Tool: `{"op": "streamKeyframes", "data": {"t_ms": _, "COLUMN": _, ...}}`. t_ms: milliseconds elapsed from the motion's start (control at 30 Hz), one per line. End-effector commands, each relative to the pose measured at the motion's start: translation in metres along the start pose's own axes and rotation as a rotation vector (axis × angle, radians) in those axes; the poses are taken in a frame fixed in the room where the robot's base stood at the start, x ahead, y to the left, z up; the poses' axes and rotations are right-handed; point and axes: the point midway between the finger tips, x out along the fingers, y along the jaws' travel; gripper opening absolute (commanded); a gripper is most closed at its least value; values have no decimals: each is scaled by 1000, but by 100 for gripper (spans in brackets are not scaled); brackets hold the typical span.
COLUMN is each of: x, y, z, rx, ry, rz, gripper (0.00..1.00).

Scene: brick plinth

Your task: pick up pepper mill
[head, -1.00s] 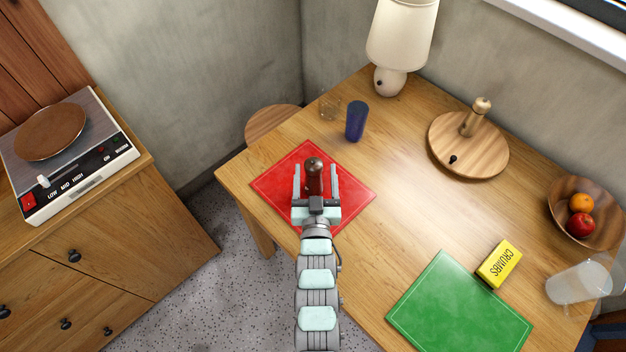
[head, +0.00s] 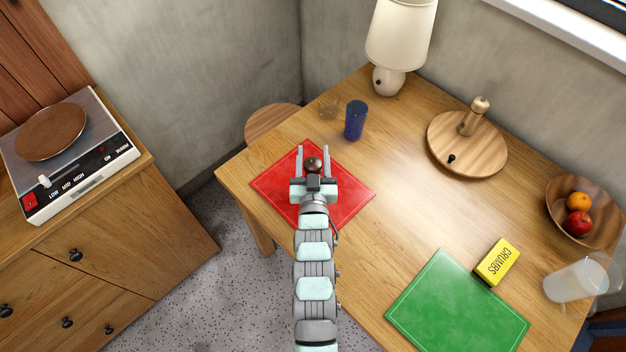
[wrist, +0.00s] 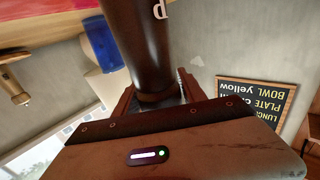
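The pepper mill (head: 313,164) is dark brown with a rounded top and stands on the red mat (head: 348,199). In the head view I see mostly its top; my gripper hides the lower part. My gripper (head: 313,160) reaches over the mat with one finger on each side of the mill. The fingers are apart, with a narrow gap beside the mill. In the wrist view the mill's dark body (wrist: 150,55) rises close in front of the palm, between the fingers, with a pale letter on it.
A round wooden board (head: 485,155), fruit bowl (head: 560,225), yellow crumbs box (head: 497,262), green mat (head: 455,310) and jug (head: 575,283) are to the right. The table's middle is clear.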

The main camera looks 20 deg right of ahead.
Motion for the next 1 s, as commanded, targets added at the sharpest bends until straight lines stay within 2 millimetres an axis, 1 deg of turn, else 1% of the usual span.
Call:
{"op": "streamKeyframes", "data": {"t_ms": 33, "x": 0, "y": 0, "z": 0, "rx": 0, "ry": 0, "rz": 0, "gripper": 43}}
{"op": "streamKeyframes", "data": {"t_ms": 67, "x": 0, "y": 0, "z": 0, "rx": 0, "ry": 0, "rz": 0, "gripper": 41}}
{"op": "streamKeyframes", "data": {"t_ms": 567, "x": 0, "y": 0, "z": 0, "rx": 0, "ry": 0, "rz": 0, "gripper": 0}}
{"op": "streamKeyframes", "data": {"t_ms": 1000, "x": 0, "y": 0, "z": 0, "rx": 0, "ry": 0, "rz": 0, "gripper": 0}}
